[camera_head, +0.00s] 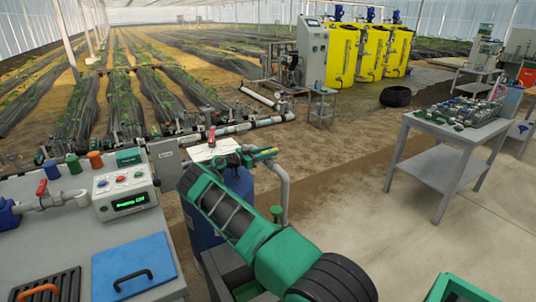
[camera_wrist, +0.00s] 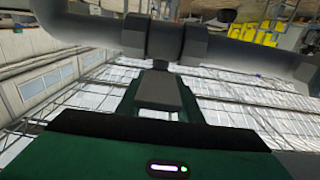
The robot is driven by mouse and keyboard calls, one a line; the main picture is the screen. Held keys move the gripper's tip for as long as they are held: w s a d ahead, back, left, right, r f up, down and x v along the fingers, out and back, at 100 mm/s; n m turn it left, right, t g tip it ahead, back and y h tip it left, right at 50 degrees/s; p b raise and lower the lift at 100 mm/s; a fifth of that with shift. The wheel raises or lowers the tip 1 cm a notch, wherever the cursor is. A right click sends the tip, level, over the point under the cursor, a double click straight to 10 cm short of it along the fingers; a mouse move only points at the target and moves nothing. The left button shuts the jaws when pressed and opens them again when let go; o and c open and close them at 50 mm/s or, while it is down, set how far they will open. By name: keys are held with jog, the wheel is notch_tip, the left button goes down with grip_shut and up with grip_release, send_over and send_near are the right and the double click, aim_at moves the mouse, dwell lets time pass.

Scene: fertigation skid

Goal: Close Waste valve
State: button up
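No label in view can be read as Waste, so I cannot tell for sure which valve it is. A valve with a red handle (camera_head: 211,136) stands upright by the blue tank (camera_head: 238,184), beyond my arm. A green and yellow fitting (camera_head: 259,153) sits on the piping right of it. In the wrist view, a thick grey pipe with a wide coupling (camera_wrist: 165,38) crosses the top. My gripper (camera_wrist: 160,66) points at this coupling, with its tip close below it; contact is unclear. Its fingers are not seen apart, and in the head view my arm hides its end.
The left bench holds a control box (camera_head: 124,190), a blue lid (camera_head: 133,266) and another red-handled valve (camera_head: 42,187). A grey bent pipe (camera_head: 283,190) descends beside the tank. A parts table (camera_head: 440,172) stands right.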

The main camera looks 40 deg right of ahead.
jog(key=w+v, duration=0.1)
jog(key=v, duration=0.7)
dwell(0.4)
jog(key=shift+r, duration=0.15)
jog(key=s+d+r+g+y, duration=0.2)
jog(key=s+d+r+y, duration=0.25)
jog(key=s+r, duration=0.35)
jog(key=s+a+r+n+t+y, duration=0.1)
jog(key=s+r+n+y, duration=0.35)
jog(key=s, duration=0.85)
jog(key=s+a+r+n+t+y, duration=0.2)
jog(key=s+a+n+y, duration=0.2)
jog(key=s+a, duration=1.1)
jog(key=s+a+r+n+t+y, duration=0.2)
jog(key=s+a+n, duration=0.4)
jog(key=s+a, duration=0.9)
jog(key=a+t+y, duration=0.1)
jog(key=a+y, duration=0.1)
jog(key=shift+a+t+y, duration=0.3)
jog(key=shift+a, duration=0.1)
